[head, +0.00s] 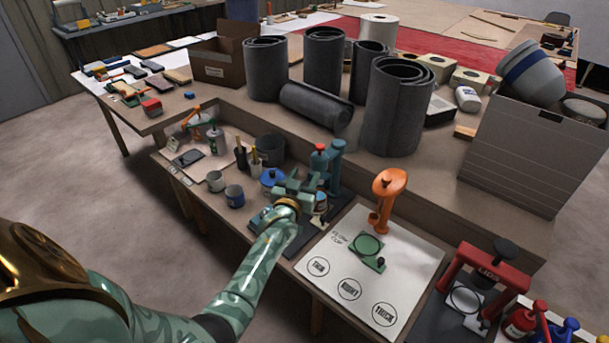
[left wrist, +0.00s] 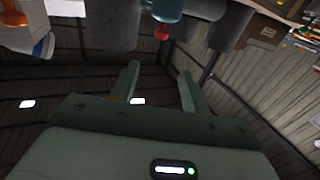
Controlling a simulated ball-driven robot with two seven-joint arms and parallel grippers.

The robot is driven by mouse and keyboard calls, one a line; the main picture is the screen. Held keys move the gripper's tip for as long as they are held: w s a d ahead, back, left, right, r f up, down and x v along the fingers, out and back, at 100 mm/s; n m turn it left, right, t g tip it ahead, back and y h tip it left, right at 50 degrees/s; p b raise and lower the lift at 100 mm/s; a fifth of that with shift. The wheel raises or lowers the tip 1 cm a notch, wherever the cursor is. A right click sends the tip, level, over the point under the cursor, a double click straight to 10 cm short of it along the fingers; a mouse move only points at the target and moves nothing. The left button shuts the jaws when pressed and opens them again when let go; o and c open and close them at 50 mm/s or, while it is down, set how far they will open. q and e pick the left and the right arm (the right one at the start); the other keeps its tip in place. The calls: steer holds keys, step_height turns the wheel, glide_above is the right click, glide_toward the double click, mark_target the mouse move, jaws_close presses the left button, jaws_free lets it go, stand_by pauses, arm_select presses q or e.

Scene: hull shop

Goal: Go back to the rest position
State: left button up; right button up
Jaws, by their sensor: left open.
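My left arm comes in from the lower left of the head view, with a pale green patterned forearm. My left gripper (head: 297,187) is over the lower bench, next to the teal press-like stand (head: 335,167) and a small can (head: 320,203). I cannot tell from the head view if it touches either. In the left wrist view its two fingers (left wrist: 160,85) stand apart with nothing between them, against the ceiling. My right gripper is not in view.
A white sheet (head: 340,272) with printed circles bears an orange stand (head: 387,195) and a green plate. A red frame (head: 485,270) stands right. Cups (head: 234,196) and a blue-lidded pot stand left of the gripper. Dark rolls (head: 397,105) fill the upper table. Open floor lies left.

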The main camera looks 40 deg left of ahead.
arm_select(q)
steer(key=s+d+f+m+g+h, duration=0.1)
steer(key=s+d+f+g, duration=0.2)
steer(key=s+f, duration=0.5)
steer(key=s+d+f+m+g+h, duration=0.2)
steer(key=s+d+f, duration=0.15)
steer(key=f, duration=0.75)
steer(key=s+d+f+m+g+h, duration=0.1)
steer(key=s+d+f+g, duration=0.3)
steer(key=f, duration=0.6)
steer(key=s+d+f+m+g, duration=0.1)
steer(key=s+f, duration=0.2)
steer(key=s, duration=0.4)
steer(key=s+d+f+g+h, duration=0.1)
steer(key=s+f, duration=0.3)
steer(key=s, duration=0.3)
steer(key=s+f+m+g, duration=0.1)
steer(key=s+f+g, duration=0.15)
steer(key=s, duration=0.45)
steer(key=s+d+f+m+g, duration=0.1)
steer(key=s+f+g, duration=0.2)
steer(key=s, duration=1.9)
steer(key=shift+s+f, duration=0.15)
steer(key=shift+s, duration=0.15)
steer(key=shift+d, duration=0.15)
